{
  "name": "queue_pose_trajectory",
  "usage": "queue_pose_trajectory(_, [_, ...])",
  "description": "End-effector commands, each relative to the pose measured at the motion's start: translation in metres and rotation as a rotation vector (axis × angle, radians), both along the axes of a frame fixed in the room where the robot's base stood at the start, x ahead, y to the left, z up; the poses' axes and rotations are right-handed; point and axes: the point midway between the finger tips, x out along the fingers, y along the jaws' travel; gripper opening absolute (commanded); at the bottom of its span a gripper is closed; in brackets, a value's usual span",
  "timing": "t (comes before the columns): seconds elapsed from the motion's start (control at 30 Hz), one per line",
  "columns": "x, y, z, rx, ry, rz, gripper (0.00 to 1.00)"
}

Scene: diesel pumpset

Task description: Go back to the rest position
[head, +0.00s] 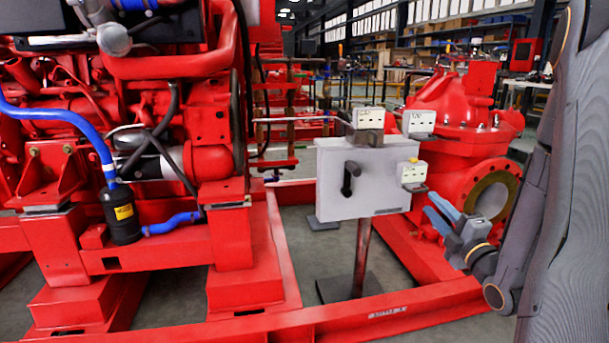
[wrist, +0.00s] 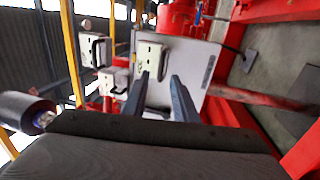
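My gripper (head: 437,211) shows in the head view to the right of the grey control box (head: 340,200), just below a white switch unit (head: 412,173) on the box's right side. In the wrist view the two dark fingers of my gripper (wrist: 160,88) stand apart with nothing held between them. Beyond the fingers is a white switch unit (wrist: 152,58), mounted by the light panel of the box (wrist: 195,62). I cannot tell the exact gap from the fingertips to the unit.
The box carries a black handle (head: 350,178) and stands on a post (head: 361,258). Two more white units, one at top (head: 369,118) and one at right (head: 419,122), sit above. A red engine (head: 190,130) is left, a red pump (head: 455,140) behind right, and red base rails (head: 370,312) cross the floor.

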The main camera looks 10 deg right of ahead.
Motion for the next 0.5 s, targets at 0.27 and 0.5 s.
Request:
queue_pose_trajectory(0.27, [0.047, 0.07, -0.001, 0.117, 0.226, 0.057, 0.26])
queue_pose_trajectory(0.5, [0.063, 0.166, -0.004, 0.315, 0.527, 0.04, 0.26])
